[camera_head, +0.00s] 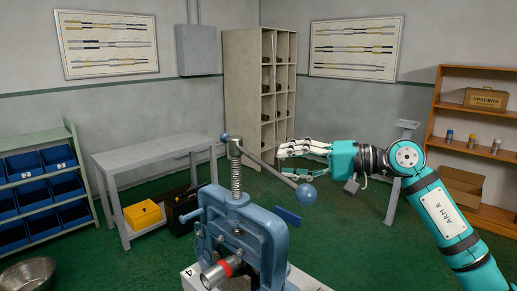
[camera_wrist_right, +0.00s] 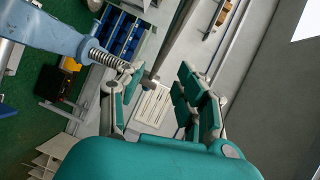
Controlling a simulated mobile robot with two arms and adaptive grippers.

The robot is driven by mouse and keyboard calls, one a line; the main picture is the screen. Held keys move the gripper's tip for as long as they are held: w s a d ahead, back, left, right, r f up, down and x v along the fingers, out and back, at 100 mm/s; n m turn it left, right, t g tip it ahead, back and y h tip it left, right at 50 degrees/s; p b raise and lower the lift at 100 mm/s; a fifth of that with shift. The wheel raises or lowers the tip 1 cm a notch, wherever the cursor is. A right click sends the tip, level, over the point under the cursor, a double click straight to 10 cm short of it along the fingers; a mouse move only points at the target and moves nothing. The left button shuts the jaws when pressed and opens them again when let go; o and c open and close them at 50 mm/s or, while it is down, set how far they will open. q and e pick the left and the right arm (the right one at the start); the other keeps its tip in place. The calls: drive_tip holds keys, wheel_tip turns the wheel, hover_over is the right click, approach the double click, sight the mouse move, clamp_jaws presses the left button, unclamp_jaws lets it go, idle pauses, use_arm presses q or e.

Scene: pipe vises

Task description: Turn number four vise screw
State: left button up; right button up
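The blue vise (camera_head: 258,240) stands at the bottom middle of the head view, on a white base marked "4" (camera_head: 190,272). Its upright threaded screw (camera_head: 236,178) carries a slanted grey bar handle (camera_head: 265,167) with blue ball ends. A pipe with a red band (camera_head: 222,270) sits in the vise. My right gripper (camera_head: 283,161) is open, its fingers pointing left beside the bar's ball end. In the wrist view, the screw (camera_wrist_right: 105,57) is at left and the bar (camera_wrist_right: 172,45) shows between the spread fingers (camera_wrist_right: 155,85). Contact is unclear. My left gripper is out of view.
A grey table (camera_head: 155,150) stands behind left, with a yellow box (camera_head: 142,215) below it. Blue bins (camera_head: 38,195) fill a rack at far left. A tall pigeonhole cabinet (camera_head: 245,90) stands at the back and a wooden shelf (camera_head: 475,155) at right. Green floor separates them.

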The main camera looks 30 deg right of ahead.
sight(259, 159)
drive_tip(key=p+x, duration=0.3)
drive_tip(key=x, duration=0.4)
drive_tip(key=shift+a, duration=0.1)
clamp_jaws()
idle(0.3)
